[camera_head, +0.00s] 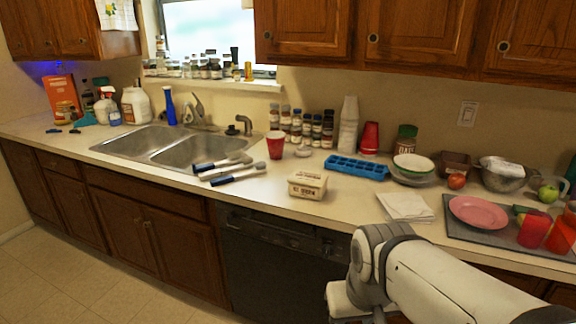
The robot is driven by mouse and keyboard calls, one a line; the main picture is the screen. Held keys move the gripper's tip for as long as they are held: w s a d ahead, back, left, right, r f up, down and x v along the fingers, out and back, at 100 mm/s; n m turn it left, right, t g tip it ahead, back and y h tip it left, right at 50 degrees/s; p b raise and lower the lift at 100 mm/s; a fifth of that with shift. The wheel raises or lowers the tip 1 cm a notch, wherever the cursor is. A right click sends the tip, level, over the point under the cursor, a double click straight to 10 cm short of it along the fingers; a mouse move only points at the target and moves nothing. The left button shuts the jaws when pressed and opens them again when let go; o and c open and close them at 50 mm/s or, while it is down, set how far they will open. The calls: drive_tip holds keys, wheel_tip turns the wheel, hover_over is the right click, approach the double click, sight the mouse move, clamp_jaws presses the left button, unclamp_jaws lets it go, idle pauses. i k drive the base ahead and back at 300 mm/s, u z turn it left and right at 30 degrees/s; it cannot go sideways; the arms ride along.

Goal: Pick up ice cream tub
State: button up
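The ice cream tub (307,185) is a small cream-coloured box with dark lettering on its side. It sits upright on the counter (345,205) near the front edge, right of the sink. My white and grey arm reaches in from the lower right, its visible part in front of and below the counter, apart from the tub. My gripper's fingers are not visible; at most a dark bit shows at the bottom edge below the arm.
Two dark-handled brushes (238,174) lie left of the tub. A red cup (275,145) and a blue ice tray (356,167) stand behind it. A folded napkin (405,206) and a pink plate (478,212) lie to the right. The counter just right of the tub is clear.

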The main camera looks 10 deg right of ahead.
sight(310, 185)
drive_tip(key=i, duration=0.5)
drive_tip(key=u, duration=1.35)
drive_tip(key=i, duration=1.75)
drive_tip(key=z, duration=2.9)
